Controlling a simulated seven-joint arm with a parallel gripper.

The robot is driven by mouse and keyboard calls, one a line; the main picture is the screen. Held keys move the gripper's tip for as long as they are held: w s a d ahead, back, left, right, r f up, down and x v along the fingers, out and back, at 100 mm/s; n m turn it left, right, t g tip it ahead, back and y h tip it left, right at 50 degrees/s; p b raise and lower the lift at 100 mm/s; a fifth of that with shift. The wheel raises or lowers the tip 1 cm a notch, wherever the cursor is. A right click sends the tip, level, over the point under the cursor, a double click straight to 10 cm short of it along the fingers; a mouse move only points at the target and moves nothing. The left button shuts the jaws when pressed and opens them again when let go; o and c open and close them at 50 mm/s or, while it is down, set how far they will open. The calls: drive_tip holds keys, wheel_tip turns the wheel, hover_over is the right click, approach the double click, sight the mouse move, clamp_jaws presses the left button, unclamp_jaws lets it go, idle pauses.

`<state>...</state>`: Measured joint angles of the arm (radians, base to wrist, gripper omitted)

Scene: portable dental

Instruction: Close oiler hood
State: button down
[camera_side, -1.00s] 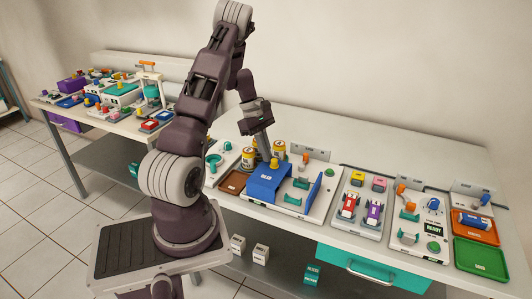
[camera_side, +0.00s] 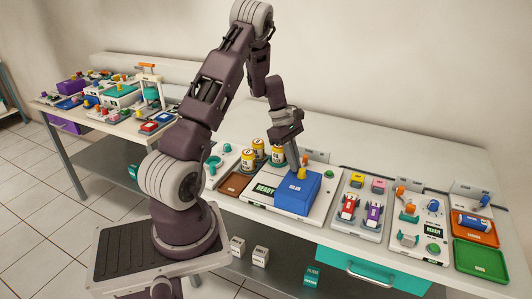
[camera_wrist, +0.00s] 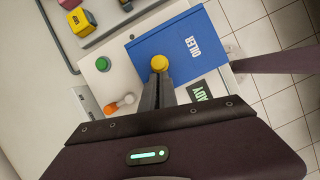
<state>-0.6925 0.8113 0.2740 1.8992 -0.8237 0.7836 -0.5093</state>
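The blue oiler hood (camera_side: 297,200) with its OILER label sits over the right part of its white station, and it fills the upper middle of the wrist view (camera_wrist: 185,50). A yellow knob (camera_wrist: 159,63) stands on the hood's edge; in the side view the knob (camera_side: 302,173) is right at my fingertips. My gripper (camera_side: 294,168) points down beside the knob. In the wrist view its fingers (camera_wrist: 157,82) look close together, with the knob just beyond their tips and not visibly between them. A green READY sign (camera_side: 265,189) shows left of the hood.
A green button (camera_wrist: 102,64) and an orange-knobbed lever (camera_wrist: 125,101) are near the hood. Yellow jars (camera_side: 258,148) and a brown tray (camera_side: 236,184) stand to the left. A grey tray with small colored items (camera_side: 372,228) lies to the right.

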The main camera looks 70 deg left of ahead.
drive_tip(key=s+a+r, duration=0.1)
drive_tip(key=s+a, duration=0.1)
drive_tip(key=a, duration=0.2)
wheel_tip(320, 180, up, 16)
drive_tip(key=m, duration=0.4)
hover_over(291, 177)
drive_tip(key=s+d+r+m+y, duration=0.1)
drive_tip(key=s+d+r+m, duration=0.2)
drive_tip(key=d, duration=0.4)
drive_tip(key=d+r+m, duration=0.4)
drive_tip(key=d+m, duration=0.1)
drive_tip(key=d, duration=0.2)
drive_tip(key=s+d+m+t+y, duration=0.2)
drive_tip(key=s+d+m+t, duration=0.1)
drive_tip(key=s+d+m, duration=0.8)
drive_tip(key=s+m, duration=0.1)
drive_tip(key=s, duration=0.2)
drive_tip(key=shift+s+d+y, duration=0.15)
drive_tip(key=shift+y, duration=0.15)
